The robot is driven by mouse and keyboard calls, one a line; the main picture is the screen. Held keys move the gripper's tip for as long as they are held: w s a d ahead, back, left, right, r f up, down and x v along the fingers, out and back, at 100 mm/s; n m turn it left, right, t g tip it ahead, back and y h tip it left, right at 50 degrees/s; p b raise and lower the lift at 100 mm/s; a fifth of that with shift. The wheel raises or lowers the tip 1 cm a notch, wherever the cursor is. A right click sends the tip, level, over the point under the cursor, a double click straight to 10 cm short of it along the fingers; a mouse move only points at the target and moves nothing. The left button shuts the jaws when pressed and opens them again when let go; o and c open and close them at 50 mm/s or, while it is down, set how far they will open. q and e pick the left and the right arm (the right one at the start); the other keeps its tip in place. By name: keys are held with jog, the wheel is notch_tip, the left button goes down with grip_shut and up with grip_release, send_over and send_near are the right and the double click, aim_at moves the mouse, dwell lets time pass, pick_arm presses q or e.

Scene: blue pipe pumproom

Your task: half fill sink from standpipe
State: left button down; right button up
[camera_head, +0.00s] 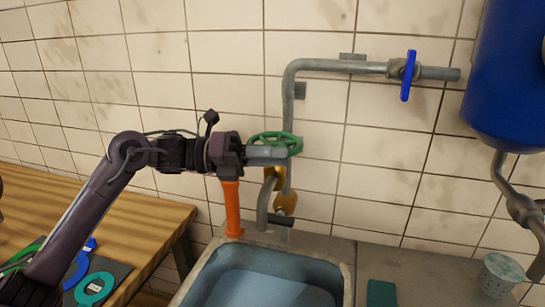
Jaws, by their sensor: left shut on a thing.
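The grey standpipe (288,95) rises against the tiled wall behind the sink. A green handwheel (284,138) sits low on it, above a brass fitting (285,203). The sink (349,277) is at the bottom centre, with a smooth blue-grey surface inside that looks like water; its depth is hard to judge. My left gripper (283,153) reaches in from the left and is shut on the green handwheel, hiding part of it. The spout's outlet and any running stream are not clear. My right gripper is not in view.
An orange upright cylinder (232,208) stands at the sink's back left, below my gripper. A blue tank (508,80) hangs at right. A cup (499,275) and green block (381,293) sit on the right counter. A wooden bench (140,225) is left.

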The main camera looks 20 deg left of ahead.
pick_arm(q)
jog(key=shift+a+r, duration=0.15)
jog(key=shift+r, duration=0.35)
jog(key=c, duration=1.4)
grip_release()
jog(key=shift+o, duration=0.2)
jog(key=shift+f, duration=0.25)
jog(key=b+v, duration=0.2)
jog(key=v, duration=0.5)
jog(key=shift+a, duration=0.4)
jog(key=shift+s+b, duration=0.1)
jog(key=shift+b, duration=0.2)
